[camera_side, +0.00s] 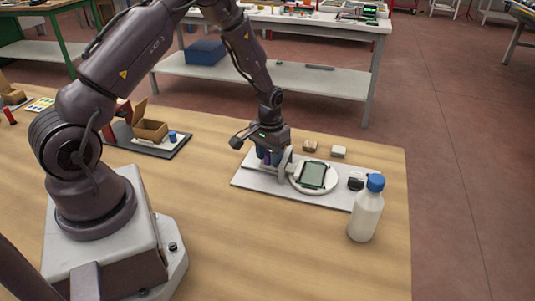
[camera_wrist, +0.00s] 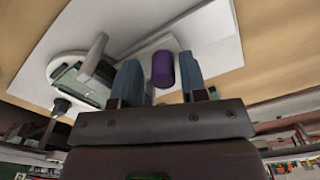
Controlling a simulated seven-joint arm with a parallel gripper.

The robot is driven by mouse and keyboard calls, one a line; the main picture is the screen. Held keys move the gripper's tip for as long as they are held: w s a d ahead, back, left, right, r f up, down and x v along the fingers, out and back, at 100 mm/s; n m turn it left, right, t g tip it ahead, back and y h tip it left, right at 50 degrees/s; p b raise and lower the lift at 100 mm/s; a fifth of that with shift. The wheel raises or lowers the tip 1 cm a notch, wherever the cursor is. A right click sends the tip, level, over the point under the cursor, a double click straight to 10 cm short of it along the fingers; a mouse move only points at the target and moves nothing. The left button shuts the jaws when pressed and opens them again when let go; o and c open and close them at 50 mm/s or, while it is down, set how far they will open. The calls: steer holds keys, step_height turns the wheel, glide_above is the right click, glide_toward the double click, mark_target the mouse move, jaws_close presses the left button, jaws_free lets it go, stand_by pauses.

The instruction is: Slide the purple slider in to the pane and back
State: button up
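The purple slider (camera_wrist: 163,70) is an upright purple knob, seen in the wrist view between the two blue-grey fingers of my gripper (camera_wrist: 161,78).
A light upright block (camera_side: 285,165) stands between my gripper and the pane. A white bottle (camera_side: 365,212) with a blue cap stands by the plate's right end, near a small black part (camera_side: 356,181). Two small blocks (camera_side: 310,147) lie behind the plate. The bench in front is clear.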

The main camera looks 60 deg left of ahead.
steer(key=shift+w+d, duration=0.1)
steer(key=shift+s+a, duration=0.2)
steer(key=shift+s+a+r, duration=0.3)
steer(key=shift+s+a, duration=0.4)
steer(key=shift+a, duration=0.05)
step_height(320, 180, up, 12)
steer(key=s+d+r+m+t, duration=0.1)
steer(key=s+d+r+m, duration=0.1)
steer(key=s+d+r, duration=0.7)
steer(key=shift+s+d+r+t, duration=0.3)
steer(key=shift+s+d+r, duration=0.1)
steer(key=shift+s+r, duration=1.6)
steer(key=shift+s+f, duration=0.2)
steer(key=shift+f, duration=0.15)
